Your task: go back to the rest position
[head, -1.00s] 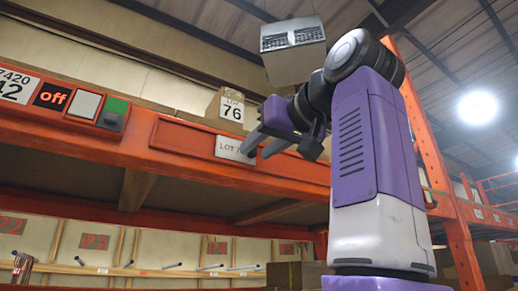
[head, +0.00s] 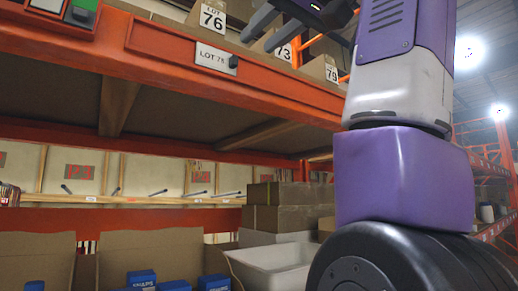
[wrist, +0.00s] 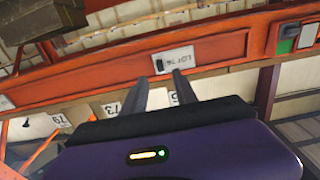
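My gripper (head: 256,43) is at the top of the head view, in front of the upper shelf of the orange rack. Its two grey fingers are apart, with nothing seen between them. In the wrist view the gripper (wrist: 168,77) also looks empty, its fingers pointing toward the orange beam and its white lot label (wrist: 173,61). The same label (head: 212,55) shows in the head view below and left of the fingertips, apart from them in the picture. The purple and white arm fills the right side of the head view.
The orange beam (head: 160,45) runs across in front of me, with numbered boxes such as LOT 76 (head: 212,17) above it. Below are cardboard bins (head: 125,255) with blue items, a white tub (head: 275,265) and stacked brown boxes (head: 285,205). A green switch panel (wrist: 290,38) sits on the beam.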

